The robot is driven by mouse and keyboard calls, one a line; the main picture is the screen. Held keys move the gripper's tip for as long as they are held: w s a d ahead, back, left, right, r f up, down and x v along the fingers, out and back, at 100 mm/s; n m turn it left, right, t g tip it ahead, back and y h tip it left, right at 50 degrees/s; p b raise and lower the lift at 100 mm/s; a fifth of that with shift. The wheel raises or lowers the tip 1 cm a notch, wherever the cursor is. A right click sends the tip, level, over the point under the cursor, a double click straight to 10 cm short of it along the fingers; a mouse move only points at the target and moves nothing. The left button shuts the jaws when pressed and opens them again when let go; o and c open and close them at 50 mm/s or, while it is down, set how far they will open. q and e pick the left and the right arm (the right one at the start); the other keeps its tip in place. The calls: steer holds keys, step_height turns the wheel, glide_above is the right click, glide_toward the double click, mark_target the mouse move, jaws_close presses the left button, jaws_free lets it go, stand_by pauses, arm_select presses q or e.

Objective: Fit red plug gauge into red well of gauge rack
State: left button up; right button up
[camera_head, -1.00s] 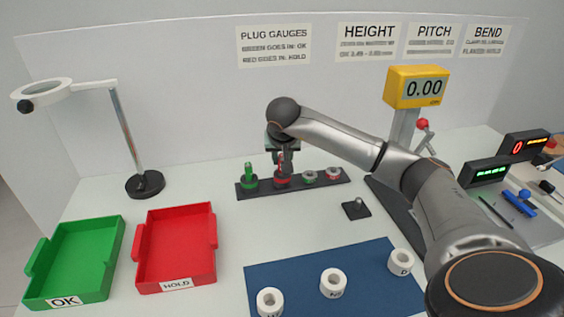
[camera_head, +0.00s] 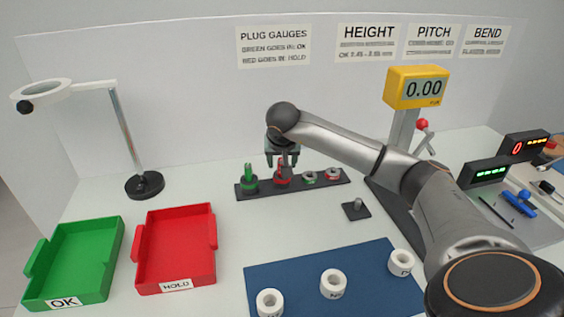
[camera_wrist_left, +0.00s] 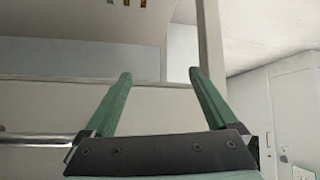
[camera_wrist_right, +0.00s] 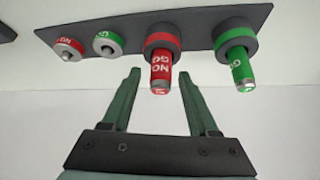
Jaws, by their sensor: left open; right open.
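The red plug gauge (camera_wrist_right: 160,68) stands upright in a red-ringed well of the dark gauge rack (camera_head: 330,181); it also shows in the head view (camera_head: 281,166). A green plug gauge (camera_head: 249,172) stands in the green-ringed well to its left in the head view. My right gripper (camera_head: 283,157) is open above the red plug gauge, and the right wrist view shows its fingers (camera_wrist_right: 160,75) apart with the gauge between and beyond them, apparently untouched. My left gripper (camera_wrist_left: 158,75) is open and empty, facing a wall, and is not in the head view.
Two lower ringed pieces (camera_head: 309,176) (camera_head: 333,173) sit at the rack's right end. A green tray (camera_head: 113,245) and red tray (camera_head: 213,262) stand at left. White rings lie on a blue mat (camera_head: 300,282). A lamp (camera_head: 125,140) stands behind the trays.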

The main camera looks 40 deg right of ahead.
steer(key=v, duration=1.2)
steer(key=shift+p, duration=0.4)
